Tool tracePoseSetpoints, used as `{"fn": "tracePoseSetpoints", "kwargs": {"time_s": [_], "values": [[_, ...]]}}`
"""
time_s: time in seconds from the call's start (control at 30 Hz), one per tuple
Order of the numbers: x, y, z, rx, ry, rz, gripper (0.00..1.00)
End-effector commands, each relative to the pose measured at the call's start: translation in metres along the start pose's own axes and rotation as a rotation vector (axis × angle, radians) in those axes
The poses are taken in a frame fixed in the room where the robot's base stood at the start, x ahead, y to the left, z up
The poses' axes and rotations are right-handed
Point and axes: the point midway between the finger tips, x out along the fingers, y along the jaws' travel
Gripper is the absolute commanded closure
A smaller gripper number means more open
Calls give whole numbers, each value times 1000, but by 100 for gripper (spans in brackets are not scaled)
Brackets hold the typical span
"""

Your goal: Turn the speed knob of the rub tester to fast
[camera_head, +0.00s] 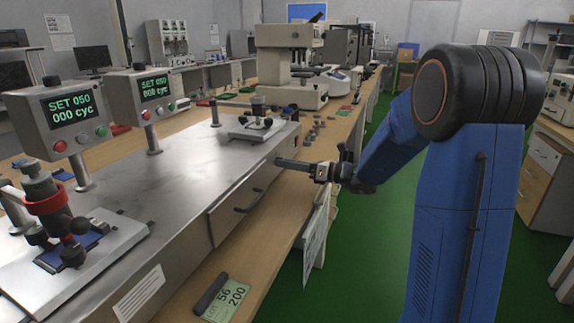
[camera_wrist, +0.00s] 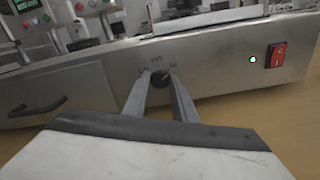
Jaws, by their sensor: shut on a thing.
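The rub tester is a long metal machine (camera_head: 190,180) on the wooden bench. Its speed knob (camera_wrist: 160,78) is a small dark round knob on the front panel (camera_wrist: 215,65) in the wrist view, with small lettering around it that is too small to read surely. My gripper (camera_head: 281,162) reaches the machine's front face from the right. In the wrist view its two fingers stand on either side of the knob and are shut on it. In the head view the knob is hidden behind the fingertips.
A red rocker switch (camera_wrist: 279,55) and a lit green lamp (camera_wrist: 252,60) are right of the knob. A drawer with a dark handle (camera_head: 249,200) is in the front face. Two display boxes reading SET 050, 000 cyc (camera_head: 62,116) stand on top. Green floor (camera_head: 385,260) is open beside the bench.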

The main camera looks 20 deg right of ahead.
Motion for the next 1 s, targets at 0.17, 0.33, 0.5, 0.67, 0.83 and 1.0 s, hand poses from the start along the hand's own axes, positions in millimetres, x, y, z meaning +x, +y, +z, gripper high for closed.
{"fn": "tracePoseSetpoints", "kwargs": {"time_s": [0.17, 0.33, 0.5, 0.67, 0.83, 1.0], "values": [[0, 0, -1, 2, 1, -1, 98], [0, 0, -1, 1, 1, -1, 57], [0, 0, 0, 0, 0, 0, 57], [-6, 0, 0, 0, -1, -1, 57], [-28, -1, 0, 0, -1, -3, 57], [-58, -1, 0, 0, -2, -4, 57]]}}
